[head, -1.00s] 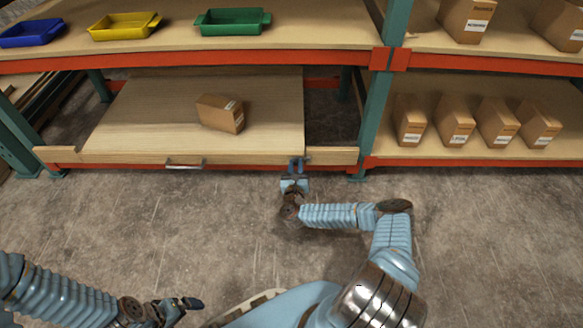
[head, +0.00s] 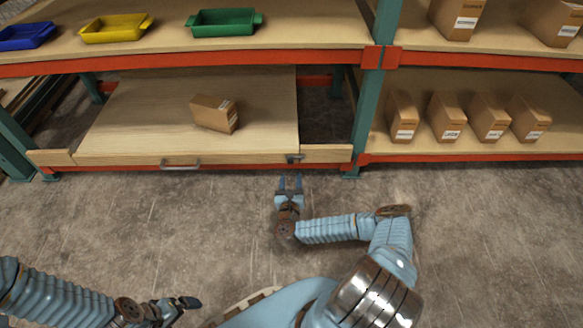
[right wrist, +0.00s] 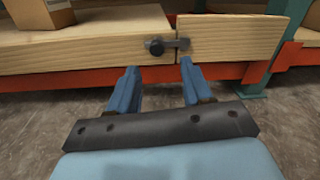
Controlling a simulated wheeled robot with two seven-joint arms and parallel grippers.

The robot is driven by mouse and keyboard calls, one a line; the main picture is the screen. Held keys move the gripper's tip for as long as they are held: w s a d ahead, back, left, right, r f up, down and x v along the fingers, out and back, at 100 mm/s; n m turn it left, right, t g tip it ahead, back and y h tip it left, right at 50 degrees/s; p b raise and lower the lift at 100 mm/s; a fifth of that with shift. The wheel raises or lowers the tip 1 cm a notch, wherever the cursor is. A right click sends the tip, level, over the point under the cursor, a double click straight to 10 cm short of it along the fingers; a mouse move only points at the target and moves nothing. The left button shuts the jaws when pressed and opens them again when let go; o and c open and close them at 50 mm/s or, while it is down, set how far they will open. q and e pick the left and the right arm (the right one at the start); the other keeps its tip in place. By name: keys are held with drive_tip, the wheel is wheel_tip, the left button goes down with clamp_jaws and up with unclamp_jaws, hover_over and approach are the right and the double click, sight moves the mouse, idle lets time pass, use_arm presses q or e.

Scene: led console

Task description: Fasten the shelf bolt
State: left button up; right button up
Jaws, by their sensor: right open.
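The shelf bolt (head: 294,158) is a small dark fitting on the front edge of the pull-out wooden shelf (head: 120,130), at its right end. In the right wrist view, its round dark knob (right wrist: 156,47) is left of the seam, and its bar (right wrist: 183,43) reaches across the seam onto the fixed wooden block (right wrist: 230,38). My right gripper (head: 290,182) is open and empty, just in front of and below the bolt, apart from it. Its two blue fingers (right wrist: 156,85) show below the bolt in the wrist view. My left gripper (head: 188,302) is low at the left, far from the shelf; its jaw opening is unclear.
A cardboard box (head: 214,113) lies on the shelf, and a metal handle (head: 180,165) is on its front. Blue, yellow and green trays (head: 226,22) stand above. A green upright (head: 367,110) and several boxes are at the right. The floor (head: 480,230) is clear.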

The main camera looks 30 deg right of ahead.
drive_tip(key=v, duration=0.6)
drive_tip(key=shift+s, duration=0.35)
drive_tip(key=shift+a, duration=0.15)
